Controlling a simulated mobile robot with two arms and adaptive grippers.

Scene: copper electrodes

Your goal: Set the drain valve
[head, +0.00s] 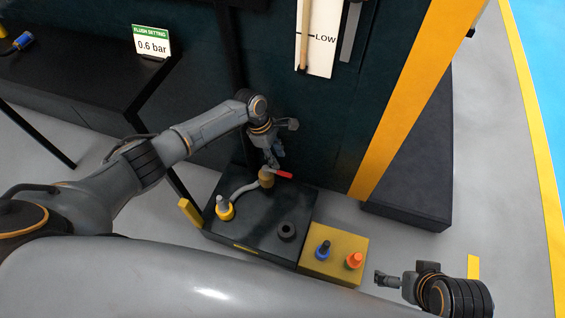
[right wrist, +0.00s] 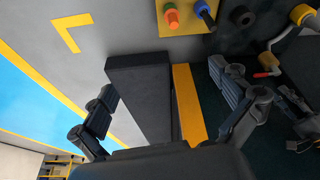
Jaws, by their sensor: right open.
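The drain valve has a brass body (head: 266,178) and a red lever (head: 284,174) pointing right, on a dark platform (head: 250,222). The red lever also shows in the right wrist view (right wrist: 264,74). My left gripper (head: 275,157) is just above the valve, pointing down; whether its fingers touch the lever or are open is unclear. My right gripper (right wrist: 165,82) is open and empty, its fingers wide apart; in the head view it is low, right of the yellow block.
A grey hose (head: 243,190) runs from the valve to a yellow-collared fitting (head: 225,208). A black ring (head: 286,230) sits on the platform. A yellow block (head: 318,264) holds blue (head: 323,252) and orange (head: 354,261) plugs. A sign (head: 152,45) reads "0.6 bar".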

